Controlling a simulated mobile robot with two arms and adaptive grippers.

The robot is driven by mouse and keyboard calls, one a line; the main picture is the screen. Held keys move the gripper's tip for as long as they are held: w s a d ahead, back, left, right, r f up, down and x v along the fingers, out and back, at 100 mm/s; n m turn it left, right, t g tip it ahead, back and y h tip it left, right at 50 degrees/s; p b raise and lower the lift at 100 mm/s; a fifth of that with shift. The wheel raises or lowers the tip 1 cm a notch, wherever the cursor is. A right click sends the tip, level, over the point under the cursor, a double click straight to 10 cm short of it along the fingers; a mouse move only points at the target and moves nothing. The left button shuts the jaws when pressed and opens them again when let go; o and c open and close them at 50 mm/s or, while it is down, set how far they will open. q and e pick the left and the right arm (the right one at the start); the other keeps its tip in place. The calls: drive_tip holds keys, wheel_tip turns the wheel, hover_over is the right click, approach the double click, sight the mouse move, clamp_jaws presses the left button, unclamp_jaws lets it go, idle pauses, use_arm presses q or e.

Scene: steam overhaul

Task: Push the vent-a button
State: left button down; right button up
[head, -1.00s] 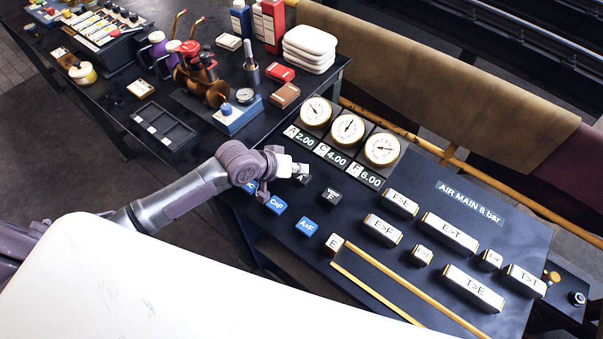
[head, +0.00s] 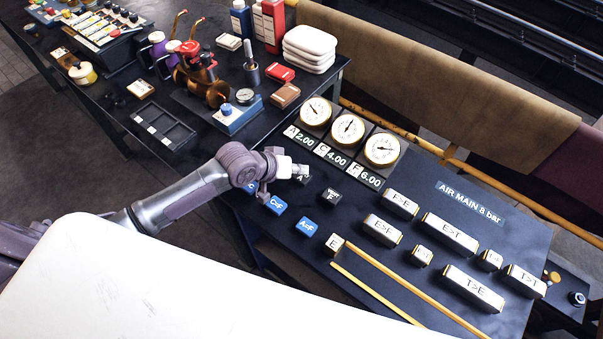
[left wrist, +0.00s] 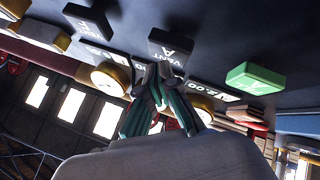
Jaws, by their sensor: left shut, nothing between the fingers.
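The vent-a button (head: 304,181) is a small black block on the dark control panel (head: 385,270), below the gauge readouts. My left gripper covers part of it in the head view. Its label "VENT A" shows in the left wrist view (left wrist: 172,46). My left gripper (head: 299,170) is shut and empty, with its fingertips close to this button. In the left wrist view the fingertips (left wrist: 150,82) show just below the button's labelled face; I cannot tell whether they touch it. My right gripper is not in view.
A similar black button (head: 331,196) stands to the right, with blue buttons (head: 276,205) in front. Three round gauges (head: 348,129) stand behind; readouts show A 2.00, C 4.00, F 6.00. A green button (left wrist: 255,77) shows in the left wrist view. White-topped blocks (head: 449,235) fill the panel's right.

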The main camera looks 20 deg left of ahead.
sight(300, 177)
use_arm(q)
drive_tip(key=shift+f, duration=0.5)
idle(0.4)
drive_tip(key=shift+r+p, duration=0.7)
drive_tip(key=shift+p, duration=0.1)
drive_tip(key=shift+r, duration=0.25)
wheel_tip(300, 177, up, 6)
drive_tip(key=p, duration=0.6)
drive_tip(key=shift+f, duration=0.2)
